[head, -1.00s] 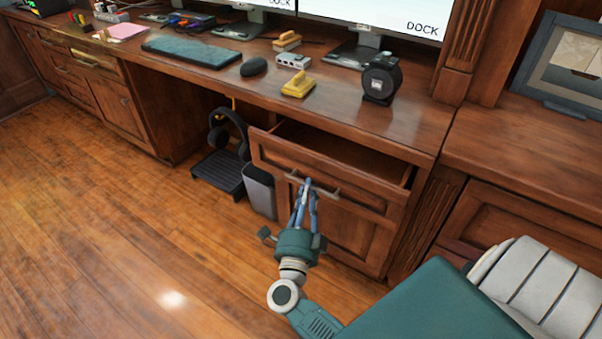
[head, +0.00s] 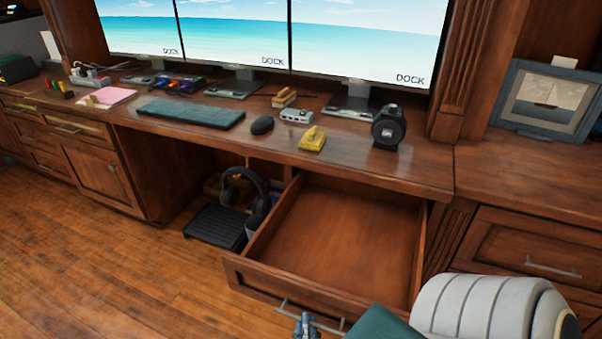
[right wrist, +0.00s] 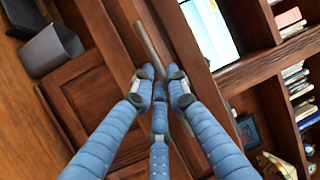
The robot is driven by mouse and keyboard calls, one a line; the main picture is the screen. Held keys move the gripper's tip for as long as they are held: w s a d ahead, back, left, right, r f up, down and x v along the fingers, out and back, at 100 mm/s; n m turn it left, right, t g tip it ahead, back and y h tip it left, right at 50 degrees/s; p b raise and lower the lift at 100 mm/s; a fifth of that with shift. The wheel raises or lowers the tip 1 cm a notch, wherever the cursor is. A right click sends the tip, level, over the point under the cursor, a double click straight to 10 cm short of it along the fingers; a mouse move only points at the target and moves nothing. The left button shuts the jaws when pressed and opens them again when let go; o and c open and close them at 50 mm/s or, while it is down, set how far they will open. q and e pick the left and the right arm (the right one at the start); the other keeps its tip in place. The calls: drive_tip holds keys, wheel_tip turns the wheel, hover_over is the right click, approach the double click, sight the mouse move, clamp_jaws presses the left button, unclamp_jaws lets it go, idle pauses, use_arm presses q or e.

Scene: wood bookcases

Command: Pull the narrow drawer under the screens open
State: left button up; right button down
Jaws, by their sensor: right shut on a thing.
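The narrow wooden drawer (head: 345,240) under the desk top, below the screens (head: 360,36), stands far out and its inside is empty. Its front has a grey bar handle (head: 332,324). My right gripper (head: 306,322) is at the handle, near the bottom edge of the head view. In the right wrist view its blue fingers (right wrist: 160,85) are closed around the handle bar (right wrist: 150,45). My left gripper is not in view.
A headset (head: 243,190), a black footrest (head: 215,226) and a bin (right wrist: 50,50) are under the desk. A yellow object (head: 312,138), a mouse (head: 262,125) and a black round device (head: 387,128) stand on top. The wood floor at left is clear.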

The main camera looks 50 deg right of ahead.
drive_tip(key=shift+s+a, duration=0.25)
drive_tip(key=shift+a, duration=0.25)
